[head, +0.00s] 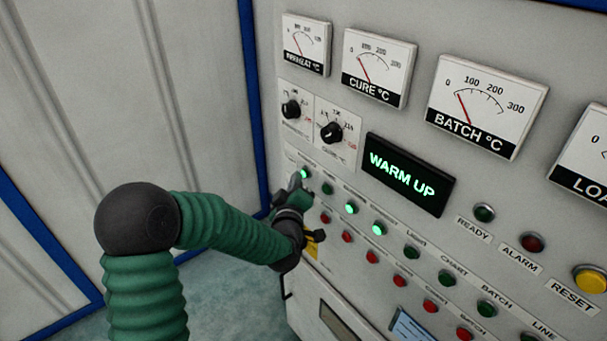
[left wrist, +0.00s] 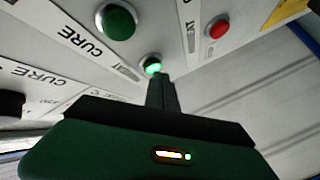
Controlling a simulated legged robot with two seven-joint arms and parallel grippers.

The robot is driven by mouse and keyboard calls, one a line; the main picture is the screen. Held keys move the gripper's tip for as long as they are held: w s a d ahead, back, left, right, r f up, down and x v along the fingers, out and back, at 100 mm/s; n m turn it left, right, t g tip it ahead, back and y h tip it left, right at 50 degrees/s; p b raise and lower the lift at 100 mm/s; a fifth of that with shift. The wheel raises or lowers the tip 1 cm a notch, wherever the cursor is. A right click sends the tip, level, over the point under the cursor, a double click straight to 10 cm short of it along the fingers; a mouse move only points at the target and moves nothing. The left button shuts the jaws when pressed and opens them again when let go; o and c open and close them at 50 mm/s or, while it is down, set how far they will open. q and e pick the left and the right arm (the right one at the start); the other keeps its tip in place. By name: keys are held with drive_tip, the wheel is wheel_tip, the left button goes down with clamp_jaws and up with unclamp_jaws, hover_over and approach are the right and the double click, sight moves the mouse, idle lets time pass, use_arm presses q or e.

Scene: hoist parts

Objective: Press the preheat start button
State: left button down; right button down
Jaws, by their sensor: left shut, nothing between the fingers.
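A lit green button (head: 304,173) is at the left end of the upper button row on the grey control panel; its label is too small to read. My left gripper (head: 295,182) is shut and empty, with its tips right at this button. In the left wrist view the closed fingertips (left wrist: 160,80) overlap the lower edge of the lit green button (left wrist: 152,65). They look touching or nearly so; I cannot tell whether the button is pushed in. My right gripper is not in view.
An unlit green button (left wrist: 117,20) and a red button (left wrist: 217,27) sit close by. Two black knobs (head: 331,132) are above the rows. A display (head: 410,174) reads WARM UP. Several dial gauges (head: 379,68) line the top. A yellow reset button (head: 589,279) is at far right.

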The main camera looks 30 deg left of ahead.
use_arm(q)
drive_tip(key=shift+s+a, duration=0.15)
drive_tip(key=shift+s, duration=0.25)
drive_tip(key=s, duration=0.1)
drive_tip(key=s+a, duration=0.1)
drive_tip(key=s, duration=0.1)
drive_tip(key=s+a, duration=0.1)
drive_tip(key=shift+s, duration=0.3)
drive_tip(key=shift+d, duration=0.1)
idle(0.3)
